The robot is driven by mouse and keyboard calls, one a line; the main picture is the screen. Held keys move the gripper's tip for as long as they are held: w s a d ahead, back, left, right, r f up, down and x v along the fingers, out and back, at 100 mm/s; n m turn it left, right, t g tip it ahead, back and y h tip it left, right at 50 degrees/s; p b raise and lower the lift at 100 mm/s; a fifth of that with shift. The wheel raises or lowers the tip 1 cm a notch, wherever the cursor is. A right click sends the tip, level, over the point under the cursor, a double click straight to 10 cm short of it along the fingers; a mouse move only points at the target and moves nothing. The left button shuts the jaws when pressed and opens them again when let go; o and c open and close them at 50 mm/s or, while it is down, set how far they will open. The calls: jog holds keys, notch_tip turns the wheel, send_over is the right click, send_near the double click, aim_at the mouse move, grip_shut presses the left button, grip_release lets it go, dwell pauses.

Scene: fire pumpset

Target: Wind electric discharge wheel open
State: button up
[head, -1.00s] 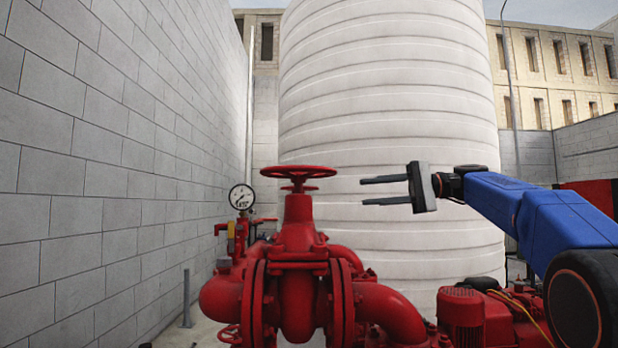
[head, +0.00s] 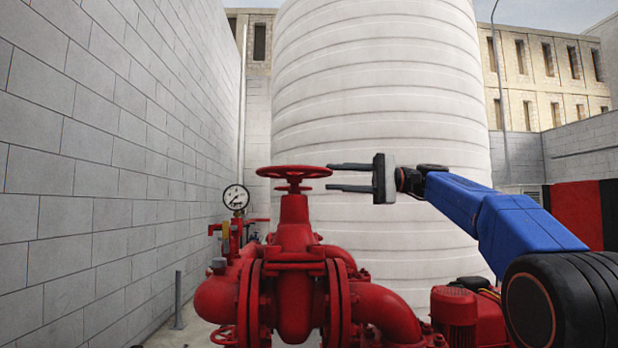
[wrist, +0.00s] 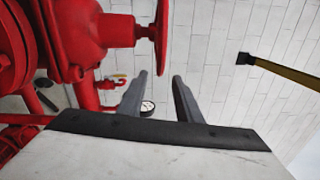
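The red discharge handwheel (head: 294,172) lies flat on top of the red valve (head: 294,236) in the head view. My gripper (head: 328,177) is open and empty, its two dark fingers pointing left toward the wheel. In the head picture the fingertips appear close to the wheel's right rim, with no clear contact.
A pressure gauge (head: 236,197) stands left of the valve. Red flanged pipes (head: 385,310) and a red motor (head: 456,315) lie below and right. A block wall (head: 110,170) runs along the left, and a large white tank (head: 400,100) stands behind.

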aim_at(309, 176)
jog(key=a, duration=0.7)
jog(key=shift+a+r, duration=0.15)
jog(key=shift+a, duration=0.2)
jog(key=shift+c, duration=0.6)
grip_shut()
